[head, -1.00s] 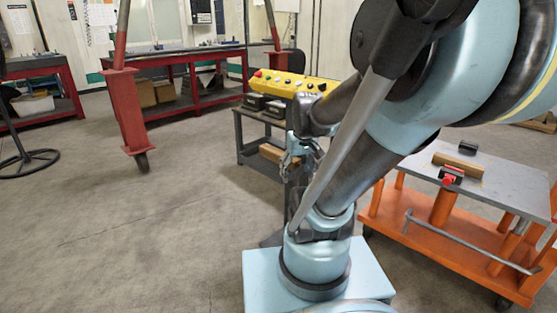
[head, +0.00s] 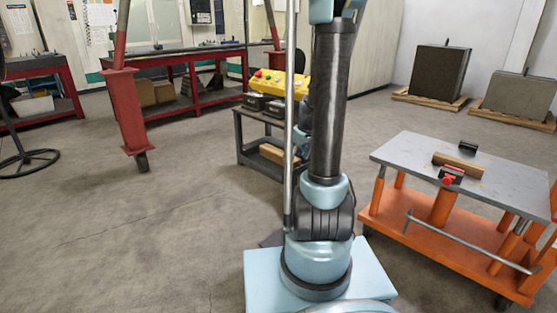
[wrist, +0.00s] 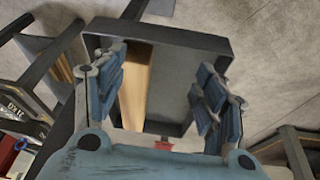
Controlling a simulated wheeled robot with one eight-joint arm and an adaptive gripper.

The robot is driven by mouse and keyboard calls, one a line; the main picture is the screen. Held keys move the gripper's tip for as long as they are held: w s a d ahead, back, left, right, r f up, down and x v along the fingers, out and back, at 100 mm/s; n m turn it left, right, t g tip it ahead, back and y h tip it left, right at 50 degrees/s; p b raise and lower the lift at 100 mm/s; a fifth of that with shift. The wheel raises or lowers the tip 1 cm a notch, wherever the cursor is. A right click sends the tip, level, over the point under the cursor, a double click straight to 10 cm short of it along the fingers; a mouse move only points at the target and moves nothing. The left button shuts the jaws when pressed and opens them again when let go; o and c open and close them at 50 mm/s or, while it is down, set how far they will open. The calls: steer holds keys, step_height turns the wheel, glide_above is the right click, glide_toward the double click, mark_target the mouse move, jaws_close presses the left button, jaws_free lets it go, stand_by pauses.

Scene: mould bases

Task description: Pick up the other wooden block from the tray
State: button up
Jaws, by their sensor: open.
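In the wrist view my gripper (wrist: 160,85) is open, with blue finger pads on both sides and nothing between them touching. Past the fingers is a dark grey, walled tray (wrist: 190,36). One wooden block (wrist: 135,85) lies lengthwise along the tray's left side, close to the left finger, and is partly hidden by it. The rest of the tray floor looks bare. Another wooden block (head: 458,164) lies on the grey top of the orange cart (head: 420,160).
A dark stand (head: 243,135) holds black boxes and a yellow control box (head: 280,84), with wood on its lower shelf (head: 272,153). A red vise (head: 450,176) and a black block (head: 467,147) are on the cart.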

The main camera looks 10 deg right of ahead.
mark_target(279, 152)
steer(key=shift+n+y, duration=0.3)
steer(key=shift+n, duration=0.1)
steer(key=w+f, duration=0.1)
steer(key=w+d+f, duration=0.1)
steer(key=w+f, duration=0.1)
steer(key=w+d+f, duration=0.1)
steer(key=shift+w+f, duration=0.15)
steer(key=shift+w, duration=0.05)
steer(key=shift+w+f, duration=0.15)
steer(key=shift+f, duration=0.35)
steer(key=shift+w+a+f+y, duration=0.1)
steer(key=shift+w+a+y, duration=0.2)
steer(key=shift+w+a, duration=0.05)
steer(key=w+a, duration=0.2)
steer(key=w, duration=0.1)
steer(key=w+a, duration=0.2)
steer(key=w, duration=0.1)
steer(key=w+a, duration=0.2)
steer(key=w, duration=0.1)
steer(key=shift+w+a, duration=0.1)
steer(key=shift+a, duration=0.15)
steer(key=shift+w+a+f, duration=0.1)
steer(key=shift+w+f, duration=0.1)
steer(key=shift+f, duration=0.35)
steer(key=c, duration=1.4)
